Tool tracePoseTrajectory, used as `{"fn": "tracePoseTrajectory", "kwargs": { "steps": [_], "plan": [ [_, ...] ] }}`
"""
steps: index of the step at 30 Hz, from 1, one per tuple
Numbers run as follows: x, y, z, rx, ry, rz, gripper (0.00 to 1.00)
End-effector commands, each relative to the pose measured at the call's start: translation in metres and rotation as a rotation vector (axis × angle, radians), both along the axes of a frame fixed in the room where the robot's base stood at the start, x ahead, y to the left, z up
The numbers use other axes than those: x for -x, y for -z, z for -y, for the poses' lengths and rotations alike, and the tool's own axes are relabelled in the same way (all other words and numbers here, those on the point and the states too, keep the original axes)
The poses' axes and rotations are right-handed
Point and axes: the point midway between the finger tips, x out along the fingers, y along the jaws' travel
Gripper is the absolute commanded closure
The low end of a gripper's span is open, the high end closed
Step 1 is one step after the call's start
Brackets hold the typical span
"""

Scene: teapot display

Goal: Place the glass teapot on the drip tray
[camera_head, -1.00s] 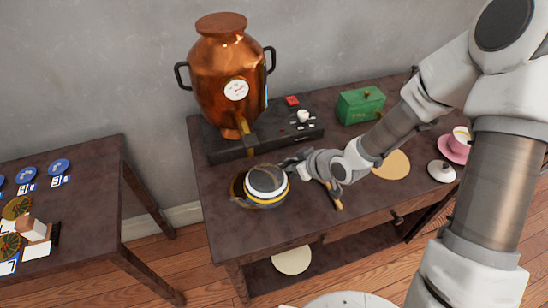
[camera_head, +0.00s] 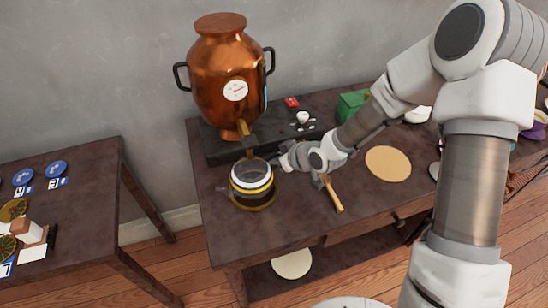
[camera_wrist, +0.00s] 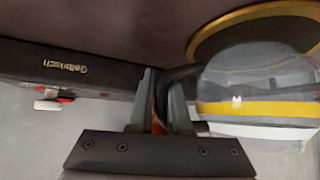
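The glass teapot (camera_head: 250,178) has a white band, a yellow band and a dark handle. In the head view it overlaps a dark round drip tray with a gold rim (camera_head: 268,203), below the copper urn's tap. In the wrist view the teapot (camera_wrist: 255,85) fills the right side, with the gold-rimmed drip tray (camera_wrist: 205,33) behind it. My gripper (camera_wrist: 163,88) has its fingers on both sides of the dark handle and looks shut on it. In the head view my gripper (camera_head: 284,161) is right of the teapot. I cannot tell whether the teapot touches the tray.
The copper urn (camera_head: 228,70) stands on a black base (camera_head: 222,147) close behind. A wooden-handled tool (camera_head: 334,195) and a beige round mat (camera_head: 388,163) lie right of the teapot. A green box (camera_head: 352,104) is partly hidden by my arm. The table's front is clear.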

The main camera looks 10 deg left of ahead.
Motion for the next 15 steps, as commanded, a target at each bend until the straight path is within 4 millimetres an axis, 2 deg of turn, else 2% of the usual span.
{"fn": "tracePoseTrajectory", "kwargs": {
  "steps": [1, 4, 15],
  "plan": [
    [0.0001, -0.0003, 0.0001, 0.000, 0.000, 0.000, 0.73],
    [0.0001, -0.0003, 0.0001, 0.000, 0.000, 0.000, 0.56],
    [0.0001, -0.0042, 0.0002, 0.000, 0.000, 0.000, 0.56]
  ]
}}
